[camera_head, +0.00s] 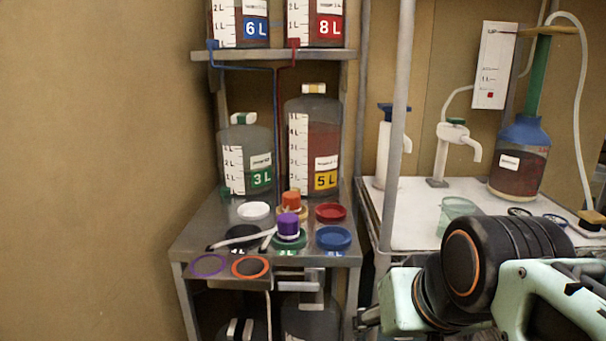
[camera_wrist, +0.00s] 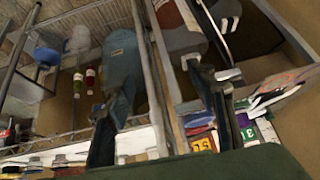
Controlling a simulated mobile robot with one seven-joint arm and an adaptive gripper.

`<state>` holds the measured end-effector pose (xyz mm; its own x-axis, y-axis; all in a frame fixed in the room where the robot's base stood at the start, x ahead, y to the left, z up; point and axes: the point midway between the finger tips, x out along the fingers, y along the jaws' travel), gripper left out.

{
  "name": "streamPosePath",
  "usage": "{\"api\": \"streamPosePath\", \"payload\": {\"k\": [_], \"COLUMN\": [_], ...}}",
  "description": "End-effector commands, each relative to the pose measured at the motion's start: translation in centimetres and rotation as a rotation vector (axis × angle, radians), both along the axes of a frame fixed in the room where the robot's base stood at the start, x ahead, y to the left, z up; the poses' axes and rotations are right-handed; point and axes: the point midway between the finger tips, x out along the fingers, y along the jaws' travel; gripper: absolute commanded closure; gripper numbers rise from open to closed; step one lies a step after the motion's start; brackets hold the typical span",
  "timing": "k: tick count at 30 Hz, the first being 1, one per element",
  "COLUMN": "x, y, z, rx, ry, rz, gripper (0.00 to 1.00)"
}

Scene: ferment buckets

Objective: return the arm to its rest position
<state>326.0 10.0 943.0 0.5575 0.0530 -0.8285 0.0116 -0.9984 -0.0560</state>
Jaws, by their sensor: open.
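My arm (camera_head: 465,270), mint green with black joints, reaches in from the lower right of the head view, in front of the white-topped bench. My gripper (camera_wrist: 163,84) shows in the wrist view as two dark fingers spread well apart, with nothing held between them. The wrist view is tilted, with shelving, a blue container (camera_wrist: 122,58) and coloured labels beyond the fingers. The fingers are not clearly seen in the head view.
A metal rack (camera_head: 188,246) at centre holds labelled bottles, such as the green 3 L one (camera_head: 246,160), and coloured lids like the blue lid (camera_head: 333,238). An upright post (camera_head: 398,110) stands beside the bench (camera_head: 410,205), which carries pumps and a blue-topped jug (camera_head: 519,165). The left is bare wall.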

Motion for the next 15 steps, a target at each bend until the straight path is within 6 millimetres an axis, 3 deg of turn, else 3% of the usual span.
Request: {"api": "streamPosePath", "payload": {"k": [2, 4, 15], "x": [-4.2, -3.9, -3.8], "y": [-1.2, -1.1, -1.0], "z": [-3.6, -0.2, 9.4], "rx": [-0.064, -0.062, -0.057], "ry": [0.104, 0.103, 0.102], "rz": [-0.016, -0.01, -0.009], "gripper": [0.49, 0.49, 0.49]}}
